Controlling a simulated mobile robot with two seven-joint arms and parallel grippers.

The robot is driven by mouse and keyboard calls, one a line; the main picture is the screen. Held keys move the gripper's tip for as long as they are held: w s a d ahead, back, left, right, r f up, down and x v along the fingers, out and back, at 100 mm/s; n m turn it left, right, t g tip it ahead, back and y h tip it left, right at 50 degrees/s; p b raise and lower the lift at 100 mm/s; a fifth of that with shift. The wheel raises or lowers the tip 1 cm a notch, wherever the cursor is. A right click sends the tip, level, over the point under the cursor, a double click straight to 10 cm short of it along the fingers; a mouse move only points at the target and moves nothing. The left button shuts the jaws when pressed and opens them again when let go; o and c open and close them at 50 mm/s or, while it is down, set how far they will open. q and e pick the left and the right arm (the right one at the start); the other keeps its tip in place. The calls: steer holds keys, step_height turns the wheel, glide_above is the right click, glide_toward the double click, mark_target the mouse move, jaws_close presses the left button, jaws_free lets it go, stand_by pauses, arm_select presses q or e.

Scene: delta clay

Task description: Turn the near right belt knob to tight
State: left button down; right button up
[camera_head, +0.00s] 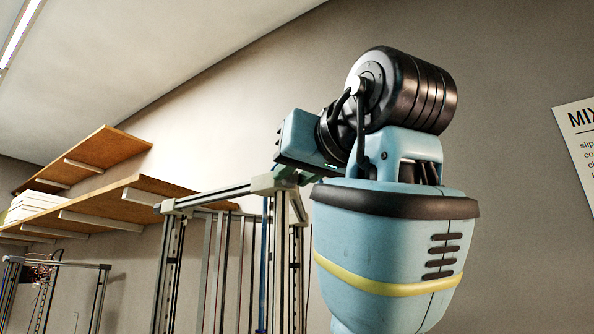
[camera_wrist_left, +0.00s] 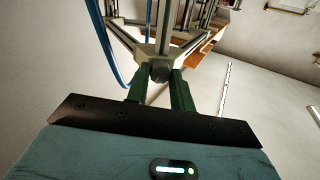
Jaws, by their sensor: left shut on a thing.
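A dark round knob (camera_wrist_left: 160,72) sits at a pale corner bracket of a metal frame in the left wrist view. My left gripper (camera_wrist_left: 159,77) is shut on it, with one green finger on each side. In the head view my left gripper (camera_head: 287,174) is at the top near corner of the tall frame (camera_head: 215,198). There the knob is hidden by the gripper and bracket. The knob's setting, tight or loose, cannot be read. My right gripper is not in view.
My own blue arm with its black joint fills the middle of the head view. A wooden shelf (camera_head: 100,212) with white boards is on the left wall. A smaller frame (camera_head: 60,265) stands lower left. A poster (camera_head: 578,135) hangs at right. A blue tube (camera_wrist_left: 105,50) runs beside the frame.

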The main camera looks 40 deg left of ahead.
arm_select(q)
steer(key=m, duration=0.5)
steer(key=shift+m, duration=0.3)
steer(key=m, duration=0.6)
steer(key=shift+f+m, duration=0.1)
steer(key=shift+m, duration=0.2)
steer(key=m, duration=0.5)
steer(key=shift+m+t, duration=0.3)
steer(key=m, duration=0.5)
steer(key=shift+m, duration=0.4)
steer(key=c, duration=1.2)
jaws_free()
steer(key=shift+s+d, duration=0.1)
